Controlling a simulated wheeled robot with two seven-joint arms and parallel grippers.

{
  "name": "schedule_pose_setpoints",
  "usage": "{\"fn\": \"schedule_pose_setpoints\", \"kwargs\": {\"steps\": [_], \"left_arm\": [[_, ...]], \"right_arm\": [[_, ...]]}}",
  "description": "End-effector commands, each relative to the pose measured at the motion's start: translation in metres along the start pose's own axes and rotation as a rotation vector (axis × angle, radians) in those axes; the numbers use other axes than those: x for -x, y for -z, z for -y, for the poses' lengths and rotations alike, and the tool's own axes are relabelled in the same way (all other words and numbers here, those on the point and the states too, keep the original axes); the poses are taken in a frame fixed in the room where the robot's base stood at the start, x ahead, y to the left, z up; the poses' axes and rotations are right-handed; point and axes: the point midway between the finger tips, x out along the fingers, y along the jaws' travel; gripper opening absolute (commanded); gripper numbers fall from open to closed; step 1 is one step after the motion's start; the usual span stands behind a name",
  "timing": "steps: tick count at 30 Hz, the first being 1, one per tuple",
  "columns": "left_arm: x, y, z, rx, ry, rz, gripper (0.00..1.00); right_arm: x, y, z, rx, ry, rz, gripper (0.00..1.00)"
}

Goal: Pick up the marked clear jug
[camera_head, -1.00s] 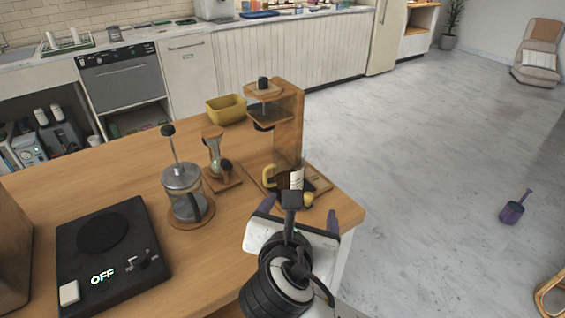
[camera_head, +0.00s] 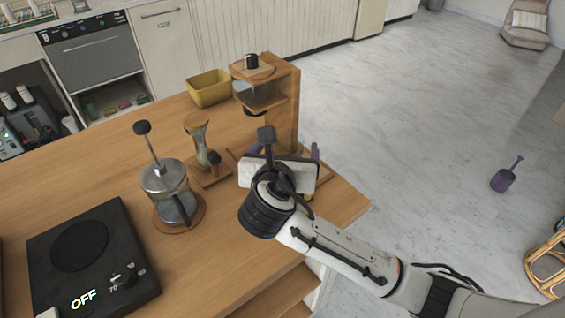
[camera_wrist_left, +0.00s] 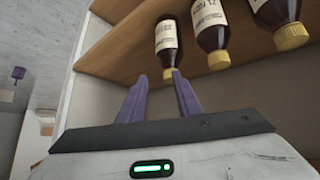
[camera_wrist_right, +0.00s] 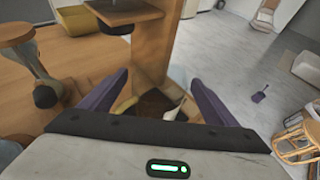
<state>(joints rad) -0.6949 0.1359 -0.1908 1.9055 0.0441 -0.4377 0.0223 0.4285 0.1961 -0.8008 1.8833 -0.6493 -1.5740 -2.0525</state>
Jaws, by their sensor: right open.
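Two clear glass vessels stand on the wooden counter, and I cannot tell which is the marked jug. One is a press-style glass jug (camera_head: 168,185) with a dark handle and raised plunger, on a round coaster. The other is a small waisted glass carafe (camera_head: 200,143) on a wooden board; it also shows in the right wrist view (camera_wrist_right: 35,60). My right gripper (camera_head: 283,150) is open and empty, right of both vessels, before a wooden stand. The right wrist view shows its fingers (camera_wrist_right: 160,85) wide apart. My left gripper (camera_wrist_left: 161,76) shows only in its wrist view, fingers slightly apart, nothing between them.
The wooden stand (camera_head: 283,100) rises behind my right gripper. A yellow bin (camera_head: 209,88) is at the counter's back. A black hot plate (camera_head: 92,255) reading OFF is at front left. Bottles (camera_wrist_left: 211,35) on a shelf are near my left gripper.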

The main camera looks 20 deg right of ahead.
Motion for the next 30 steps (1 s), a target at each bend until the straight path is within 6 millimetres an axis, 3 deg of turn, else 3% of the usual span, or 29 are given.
{"fn": "schedule_pose_setpoints", "kwargs": {"steps": [6,15,24,30], "left_arm": [[-0.002,0.010,0.001,-0.003,0.001,-0.019,0.31],[-0.002,0.013,0.001,-0.003,0.001,-0.024,0.31],[-0.001,0.009,0.001,-0.002,0.000,-0.017,0.31],[-0.001,0.007,0.001,-0.002,0.000,-0.013,0.31]], "right_arm": [[-0.030,0.000,-0.001,0.000,0.002,0.001,0.82],[-0.035,0.001,-0.001,-0.001,0.001,0.000,0.82],[-0.035,0.001,-0.001,-0.001,0.001,-0.001,0.34],[-0.035,0.001,-0.001,-0.001,0.001,0.000,0.34]]}}
